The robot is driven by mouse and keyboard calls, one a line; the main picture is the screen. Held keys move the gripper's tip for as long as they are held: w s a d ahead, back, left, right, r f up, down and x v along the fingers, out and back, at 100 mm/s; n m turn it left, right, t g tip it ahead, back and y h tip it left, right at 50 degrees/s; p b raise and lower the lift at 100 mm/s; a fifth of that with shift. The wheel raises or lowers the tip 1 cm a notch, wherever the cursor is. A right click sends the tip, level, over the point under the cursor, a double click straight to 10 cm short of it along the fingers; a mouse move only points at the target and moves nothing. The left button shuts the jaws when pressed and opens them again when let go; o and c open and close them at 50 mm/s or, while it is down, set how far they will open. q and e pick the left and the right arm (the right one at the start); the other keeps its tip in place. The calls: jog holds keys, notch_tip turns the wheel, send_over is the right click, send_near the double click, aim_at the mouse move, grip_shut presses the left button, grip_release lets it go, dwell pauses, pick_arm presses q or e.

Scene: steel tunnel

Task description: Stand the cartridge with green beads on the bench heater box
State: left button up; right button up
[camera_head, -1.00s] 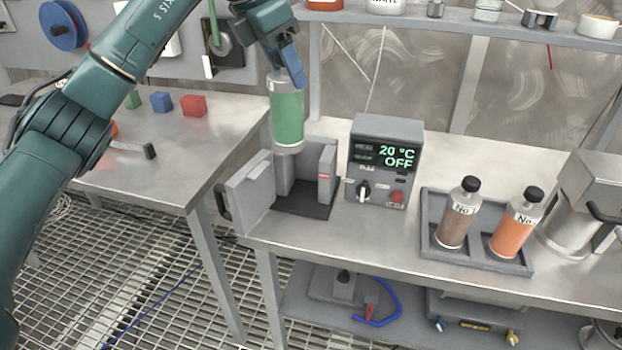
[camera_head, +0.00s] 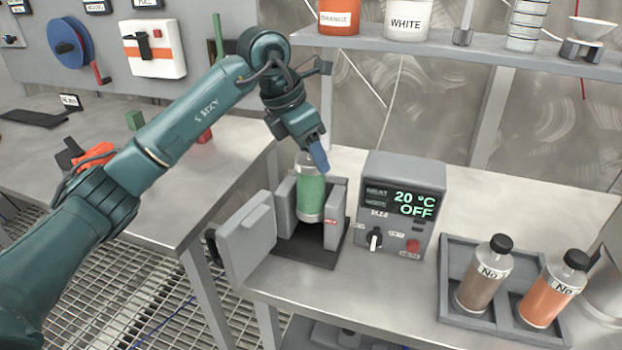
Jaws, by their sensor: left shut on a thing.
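The cartridge with green beads (camera_head: 311,193) is a clear cylinder with pale end caps, held upright. My left gripper (camera_head: 312,157) is shut on its top end from above. The heater box (camera_head: 329,248) is a small grey open housing with a dark base and upright walls; its grey door (camera_head: 247,238) stands swung open to the left. The cartridge is between the walls of the box; whether its bottom touches the base I cannot tell. The control unit (camera_head: 400,208) beside it reads 20 °C OFF. My right gripper is not in view.
A grey tray (camera_head: 447,272) at the right holds a brown bottle (camera_head: 484,277) and an orange bottle (camera_head: 548,292). A shelf (camera_head: 450,45) with jars runs above the bench. The bench behind the control unit is clear.

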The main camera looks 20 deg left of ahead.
aim_at(310, 173)
pick_arm(q)
jog(key=shift+f, duration=3)
jog(key=o, duration=1.3)
jog(key=shift+a+r, duration=0.1)
jog(key=shift+r, duration=0.35)
jog(key=v, duration=1.1)
jog(key=shift+s+a, duration=0.1)
jog(key=shift+s, duration=0.05)
